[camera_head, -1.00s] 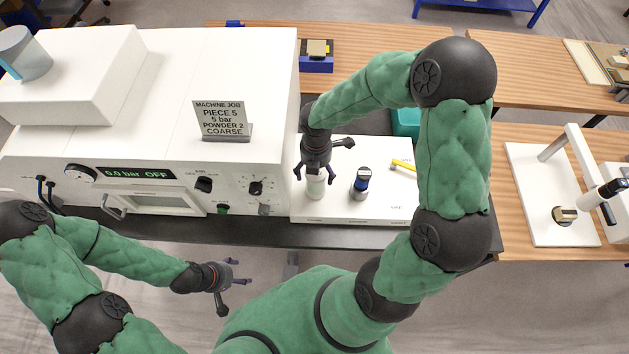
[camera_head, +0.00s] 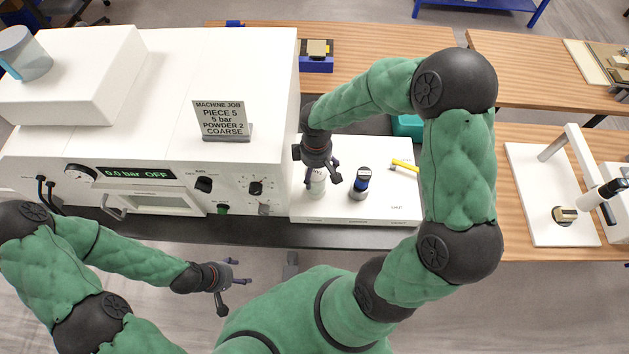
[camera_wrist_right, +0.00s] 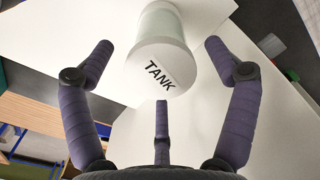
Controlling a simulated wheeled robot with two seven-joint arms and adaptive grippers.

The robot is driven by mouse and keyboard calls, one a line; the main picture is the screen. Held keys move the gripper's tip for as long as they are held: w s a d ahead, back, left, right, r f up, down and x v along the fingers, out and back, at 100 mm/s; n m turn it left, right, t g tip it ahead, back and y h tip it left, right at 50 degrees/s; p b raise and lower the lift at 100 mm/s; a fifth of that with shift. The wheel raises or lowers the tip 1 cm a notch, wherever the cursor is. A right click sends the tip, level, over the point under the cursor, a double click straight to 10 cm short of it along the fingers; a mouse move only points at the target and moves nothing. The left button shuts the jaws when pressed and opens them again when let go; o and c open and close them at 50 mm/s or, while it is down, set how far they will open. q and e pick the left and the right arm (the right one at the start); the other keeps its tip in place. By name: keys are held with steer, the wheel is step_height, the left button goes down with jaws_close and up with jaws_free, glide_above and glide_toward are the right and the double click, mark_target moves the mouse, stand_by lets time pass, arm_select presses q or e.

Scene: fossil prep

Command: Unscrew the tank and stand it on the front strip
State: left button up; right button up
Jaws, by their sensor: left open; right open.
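The tank (camera_head: 316,185) is a pale cylinder standing upright at the left end of a white board, close to the machine's right side. Its flat end, labelled TANK (camera_wrist_right: 160,70), faces my right gripper in the right wrist view. My right gripper (camera_head: 318,177) is over the tank, fingers spread and open; in the wrist view the end lies between and beyond the two outer fingertips, with no clear contact. Whether the tank is screwed in cannot be seen. My left gripper (camera_head: 230,284) is open and empty, in front of the bench. A dark strip (camera_head: 350,236) runs along the bench front.
A dark blue-topped bottle (camera_head: 361,184) stands right of the tank on the white board (camera_head: 385,207). A yellow-handled tool (camera_head: 403,165) lies further right. The white machine (camera_head: 240,75) fills the left, its display reading 0.0 bar OFF. The dark strip looks clear before the board.

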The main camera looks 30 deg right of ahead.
steer(key=m, duration=0.3)
